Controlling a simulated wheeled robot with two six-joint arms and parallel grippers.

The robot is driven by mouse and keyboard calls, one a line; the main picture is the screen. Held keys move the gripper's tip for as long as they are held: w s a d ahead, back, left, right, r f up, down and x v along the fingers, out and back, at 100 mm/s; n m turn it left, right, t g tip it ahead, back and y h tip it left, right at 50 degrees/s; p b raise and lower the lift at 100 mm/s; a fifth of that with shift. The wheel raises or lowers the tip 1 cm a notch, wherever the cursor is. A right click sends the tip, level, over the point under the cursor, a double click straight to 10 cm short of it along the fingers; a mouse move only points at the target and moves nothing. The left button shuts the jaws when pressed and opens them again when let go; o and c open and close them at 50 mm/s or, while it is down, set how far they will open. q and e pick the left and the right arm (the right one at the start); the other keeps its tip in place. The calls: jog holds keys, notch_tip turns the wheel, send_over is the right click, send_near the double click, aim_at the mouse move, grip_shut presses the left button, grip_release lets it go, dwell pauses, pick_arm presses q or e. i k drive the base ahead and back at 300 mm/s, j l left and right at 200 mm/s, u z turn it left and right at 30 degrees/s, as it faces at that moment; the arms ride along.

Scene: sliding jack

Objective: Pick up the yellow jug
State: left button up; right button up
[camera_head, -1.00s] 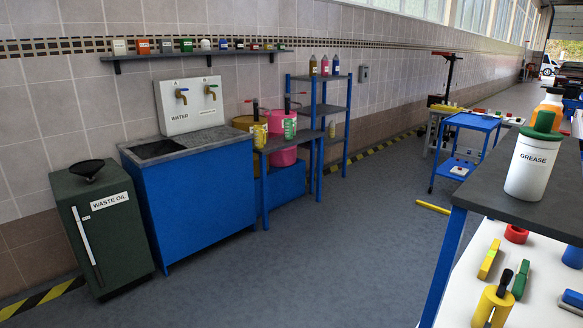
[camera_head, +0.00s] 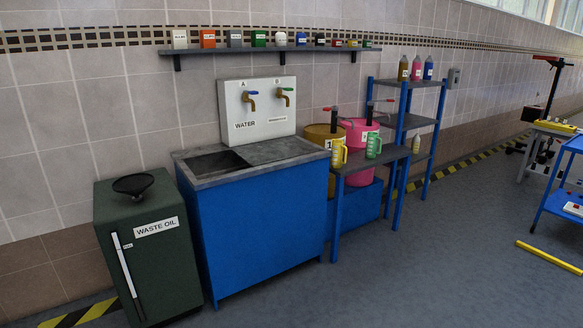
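The yellow jug (camera_head: 339,154) stands on the dark top of a small blue-legged table, at its left side next to the blue sink cabinet. A green jug (camera_head: 373,145) stands just to its right on the same table. Behind them are a yellow-brown drum (camera_head: 318,134) and a pink drum (camera_head: 358,134), both with pumps on top. Neither of my grippers is in view.
The blue sink cabinet (camera_head: 262,228) with taps is left of the small table (camera_head: 392,156). A green waste oil bin (camera_head: 150,250) stands at far left. A blue shelf rack (camera_head: 407,119) with bottles is at right. A yellow bar (camera_head: 548,257) lies on the otherwise open floor.

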aim_at(336, 162)
jog(key=i+l+z, duration=0.2)
jog(key=i+z, duration=0.15)
jog(key=i, duration=0.4)
jog(key=i+z, duration=0.35)
jog(key=i, duration=0.45)
jog(key=i+j+z, duration=0.35)
jog(key=i, duration=0.4)
jog(key=l, duration=0.1)
